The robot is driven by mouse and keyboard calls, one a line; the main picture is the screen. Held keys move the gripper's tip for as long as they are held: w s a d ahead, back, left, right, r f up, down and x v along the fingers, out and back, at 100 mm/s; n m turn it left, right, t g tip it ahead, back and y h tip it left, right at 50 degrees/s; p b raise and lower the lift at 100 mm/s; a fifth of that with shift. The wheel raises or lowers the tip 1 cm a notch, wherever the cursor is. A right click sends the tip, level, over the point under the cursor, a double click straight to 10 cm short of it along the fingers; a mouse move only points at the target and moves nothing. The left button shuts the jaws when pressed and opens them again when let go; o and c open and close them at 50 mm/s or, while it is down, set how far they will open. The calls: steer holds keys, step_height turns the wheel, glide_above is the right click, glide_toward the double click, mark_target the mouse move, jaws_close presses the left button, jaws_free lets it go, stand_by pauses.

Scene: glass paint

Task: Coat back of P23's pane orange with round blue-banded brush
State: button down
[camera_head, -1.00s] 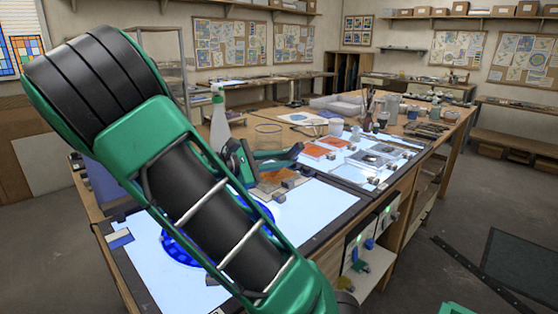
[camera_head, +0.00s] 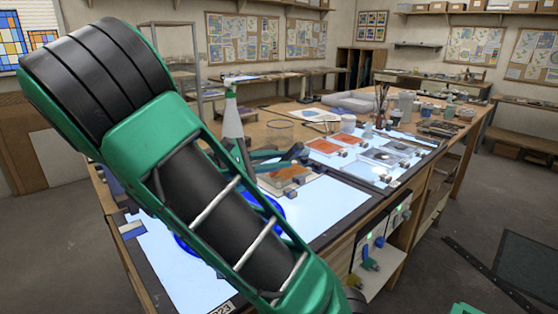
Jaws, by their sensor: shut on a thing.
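My gripper (camera_head: 292,152) shows only in part behind my large green and black arm, above the near light panel. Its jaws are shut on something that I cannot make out. A tag reading what looks like "23" (camera_head: 220,309) sits at the panel's front edge. A round deep-blue piece (camera_head: 268,208) lies on the panel, mostly hidden by my arm. An orange-coated pane (camera_head: 286,174) with small grey blocks lies at the panel's back, just below my gripper. No blue-banded brush can be made out.
The near light panel (camera_head: 335,200) has bare room at its right. More orange panes (camera_head: 325,147) and clear panes lie on the far panel. A spray bottle (camera_head: 232,112), a glass jar (camera_head: 279,132) and a pot of brushes (camera_head: 381,100) stand behind.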

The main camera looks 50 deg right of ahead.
steer(key=shift+w+a+r, duration=0.1)
steer(key=shift+a+r, duration=0.4)
steer(key=shift+r, duration=0.15)
steer(key=w, duration=0.4)
steer(key=shift+w+d, duration=0.2)
steer(key=shift+w, duration=0.15)
steer(key=shift+f, duration=0.2)
steer(key=shift+f, duration=0.2)
steer(key=shift+f, duration=0.25)
stand_by(0.8)
